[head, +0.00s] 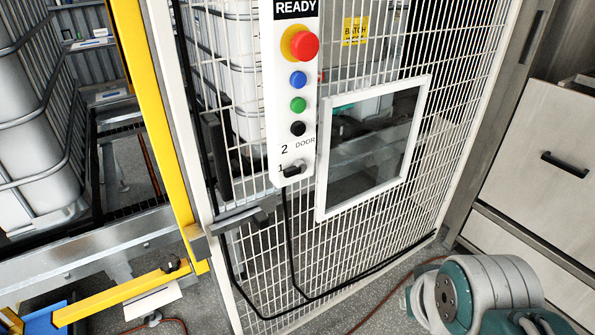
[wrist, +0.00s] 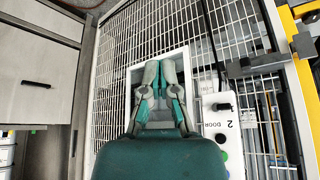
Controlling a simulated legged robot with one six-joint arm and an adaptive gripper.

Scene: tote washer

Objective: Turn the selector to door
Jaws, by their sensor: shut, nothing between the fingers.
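The selector (head: 291,170) is a small black knob low on the white control panel (head: 275,95). The labels 1, 2 and DOOR stand around it. Its handle looks turned toward the 1, at the left. The selector also shows in the wrist view (wrist: 222,106), where the panel appears upside down. My gripper (wrist: 160,68) is shut and empty in the wrist view. It appears in front of the white-framed window, to the left of the selector in that view, and is not touching it. The head view shows part of my arm at the lower right, but not the gripper's fingers.
Above the selector are black (head: 298,128), green (head: 298,105) and blue (head: 298,80) buttons and a red emergency stop (head: 304,45). A white mesh fence (head: 400,215) carries a framed window (head: 428,120). A latch (head: 240,217) juts out at left. A black cable (head: 289,240) hangs below.

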